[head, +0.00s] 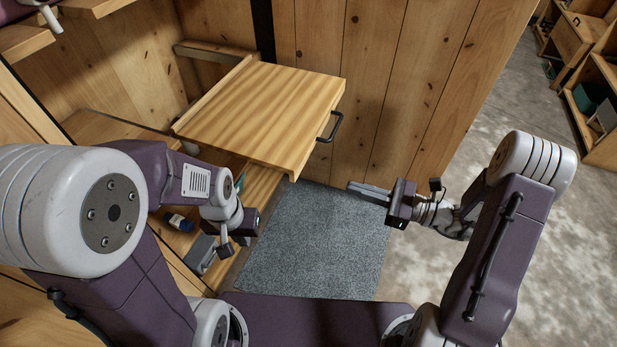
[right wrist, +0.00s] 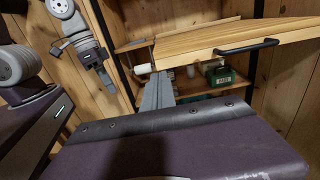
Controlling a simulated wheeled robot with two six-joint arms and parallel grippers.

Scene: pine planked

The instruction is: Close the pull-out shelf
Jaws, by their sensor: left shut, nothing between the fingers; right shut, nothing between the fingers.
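The pull-out shelf (head: 265,108) is a light striped wooden board that stands well out from the wooden unit, with a black bar handle (head: 332,127) on its front edge. In the right wrist view the shelf (right wrist: 215,38) shows edge-on with its handle (right wrist: 246,47). My right gripper (head: 368,191) is shut and empty, in front of the shelf and to the right of its handle, apart from it. Its fingers (right wrist: 158,92) also show in the right wrist view. My left gripper (head: 203,254) is shut and empty, low at the left, nearer me than the shelf.
A small dark blue jar (head: 180,222) stands on a lower board, partly behind my left arm. A green box (right wrist: 225,76) sits under the shelf. A grey mat (head: 318,240) covers the floor in front. Open floor lies to the right; more wooden units (head: 575,40) stand far right.

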